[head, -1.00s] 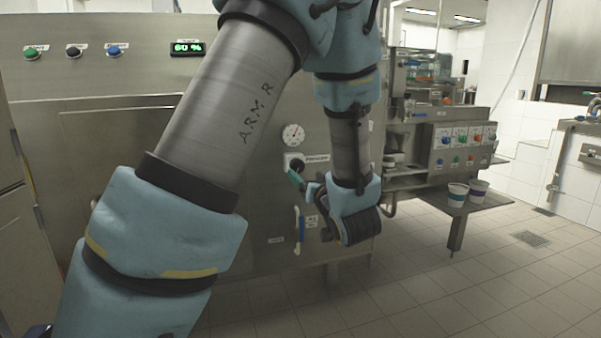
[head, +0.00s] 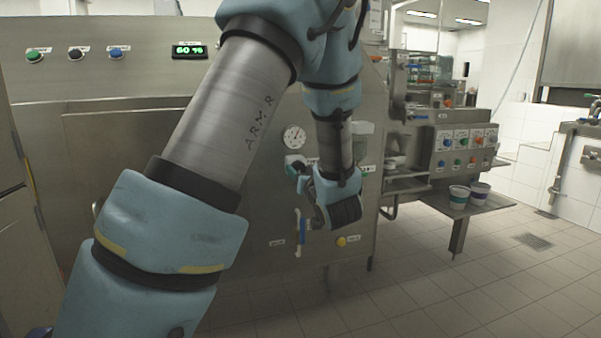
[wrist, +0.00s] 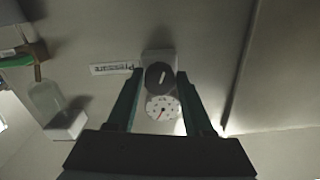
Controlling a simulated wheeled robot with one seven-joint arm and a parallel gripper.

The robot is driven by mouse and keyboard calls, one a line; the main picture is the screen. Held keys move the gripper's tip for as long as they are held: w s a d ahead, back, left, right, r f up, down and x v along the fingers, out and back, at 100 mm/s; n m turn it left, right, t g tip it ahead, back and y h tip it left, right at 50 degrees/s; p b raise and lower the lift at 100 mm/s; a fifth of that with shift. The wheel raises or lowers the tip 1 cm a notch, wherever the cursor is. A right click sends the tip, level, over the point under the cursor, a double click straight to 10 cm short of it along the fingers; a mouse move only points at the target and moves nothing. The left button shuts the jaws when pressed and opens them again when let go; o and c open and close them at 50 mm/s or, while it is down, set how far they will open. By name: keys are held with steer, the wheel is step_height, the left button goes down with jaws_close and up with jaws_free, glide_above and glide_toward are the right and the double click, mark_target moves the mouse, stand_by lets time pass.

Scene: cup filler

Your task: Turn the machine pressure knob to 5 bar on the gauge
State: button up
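The round white pressure gauge (head: 294,137) is on the machine's steel front in the head view. It also shows in the wrist view (wrist: 163,108), with a red needle; its numbers are too small to read. The dark round pressure knob (wrist: 159,76) with a white pointer line sits beside the gauge in the wrist view. My gripper (wrist: 160,73) is open, its teal fingers on either side of the knob, with a gap seen at each side.
A "Pressure" label (wrist: 115,68) is beside the knob. A blue-and-white handle (head: 301,232) and a yellow button (head: 341,241) are lower on the panel. White cups (head: 459,196) stand on a side shelf at right. The tiled floor there is clear.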

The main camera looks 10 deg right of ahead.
jaws_close()
steer(key=shift+f+n+b, duration=0.1)
steer(key=shift+n+b, duration=0.2)
steer(key=shift+b, duration=0.05)
steer(key=shift+d+n+b, duration=0.1)
steer(key=shift+n+b, duration=2.6)
steer(key=shift+n, duration=0.2)
steer(key=shift+o, duration=2.3)
jaws_free()
